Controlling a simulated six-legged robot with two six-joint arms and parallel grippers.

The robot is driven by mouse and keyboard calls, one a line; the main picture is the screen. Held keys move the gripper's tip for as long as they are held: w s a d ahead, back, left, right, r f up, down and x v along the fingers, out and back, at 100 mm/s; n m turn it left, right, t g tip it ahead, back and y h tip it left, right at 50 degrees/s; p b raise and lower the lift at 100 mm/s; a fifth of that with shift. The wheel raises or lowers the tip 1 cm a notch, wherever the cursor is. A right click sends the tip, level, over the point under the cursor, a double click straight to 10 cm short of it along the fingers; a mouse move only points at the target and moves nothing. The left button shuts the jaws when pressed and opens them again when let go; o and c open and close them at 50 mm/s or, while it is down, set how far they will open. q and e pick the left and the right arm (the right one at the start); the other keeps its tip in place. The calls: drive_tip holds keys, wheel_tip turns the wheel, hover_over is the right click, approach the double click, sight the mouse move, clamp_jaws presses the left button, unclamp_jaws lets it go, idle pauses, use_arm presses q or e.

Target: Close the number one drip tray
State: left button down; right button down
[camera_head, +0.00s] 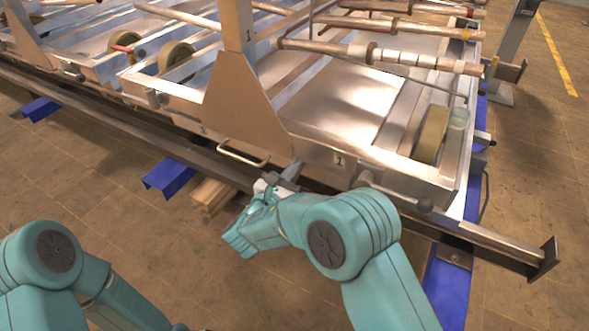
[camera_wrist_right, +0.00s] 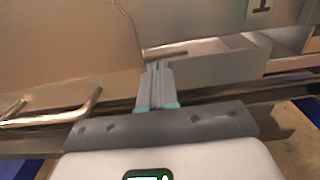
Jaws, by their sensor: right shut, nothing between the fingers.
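The number 1 label (camera_head: 339,160) is on the metal front panel of the long frame; it also shows at the top right of the right wrist view (camera_wrist_right: 260,6). Below that panel, in the right wrist view, a pale metal tray front (camera_wrist_right: 215,66) stands out from the frame, with a gap behind its top edge. My right gripper (camera_head: 293,170) is shut and empty, close to the frame's front below the label. In the right wrist view its fingertips (camera_wrist_right: 157,68) overlap the tray front near a short rod; contact cannot be told. My left gripper is out of view.
A bent metal handle (camera_head: 243,154) is left of my right gripper, below a tall upright plate (camera_head: 243,105). A dark rail runs along the frame's front. Blue feet (camera_head: 170,177) and wooden blocks (camera_head: 212,194) stand below.

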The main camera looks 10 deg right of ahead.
sight(304, 157)
drive_tip(key=x, duration=0.5)
drive_tip(key=shift+b, duration=0.3)
drive_tip(key=shift+d+r, duration=0.15)
drive_tip(key=shift+r, duration=0.1)
